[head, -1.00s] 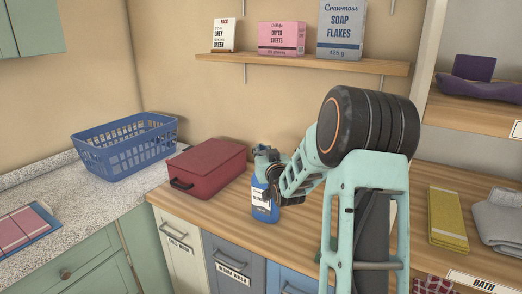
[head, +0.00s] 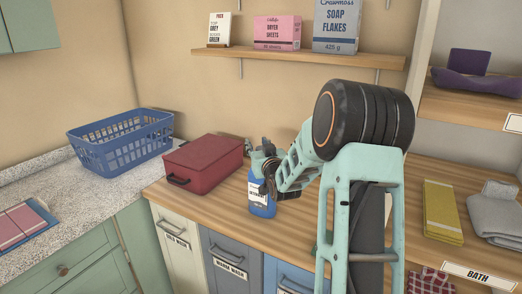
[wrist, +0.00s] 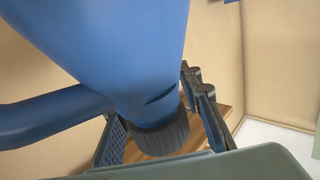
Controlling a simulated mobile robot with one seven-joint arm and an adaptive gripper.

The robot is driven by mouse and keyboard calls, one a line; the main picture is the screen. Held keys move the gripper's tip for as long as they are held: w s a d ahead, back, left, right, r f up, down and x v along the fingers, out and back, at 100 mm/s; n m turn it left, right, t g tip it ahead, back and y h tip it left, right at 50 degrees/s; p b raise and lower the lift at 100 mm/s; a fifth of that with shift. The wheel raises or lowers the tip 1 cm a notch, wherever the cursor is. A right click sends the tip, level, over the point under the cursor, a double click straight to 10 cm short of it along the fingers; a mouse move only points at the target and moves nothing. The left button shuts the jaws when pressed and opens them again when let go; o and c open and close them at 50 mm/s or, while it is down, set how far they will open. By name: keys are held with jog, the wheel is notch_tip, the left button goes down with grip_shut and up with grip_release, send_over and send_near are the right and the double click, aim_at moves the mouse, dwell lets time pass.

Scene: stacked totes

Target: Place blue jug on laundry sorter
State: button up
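The blue jug (head: 262,208) stands upright at the wooden top of the laundry sorter (head: 300,222), beside the red box; I cannot tell whether its base bears fully on the wood. My gripper (head: 262,172) is at the jug's upper part. In the wrist view the blue jug (wrist: 125,40) fills the upper left, with its handle at left and dark cap (wrist: 160,137) low in the picture. The fingers lie on both sides of the cap, with small gaps beside it. The fingertips are hidden behind the jug, so contact is unclear.
A red box (head: 205,160) sits left of the jug. A blue laundry basket (head: 120,142) stands on the speckled counter. A shelf (head: 300,57) with boxes hangs above. A yellow towel (head: 442,212) lies at right. Sorter bins (head: 228,262) are below the top.

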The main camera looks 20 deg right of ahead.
jog(key=s+a+b, duration=0.1)
jog(key=s+b, duration=0.1)
jog(key=s, duration=1)
jog(key=shift+a+r, duration=0.3)
jog(key=shift+a, duration=0.05)
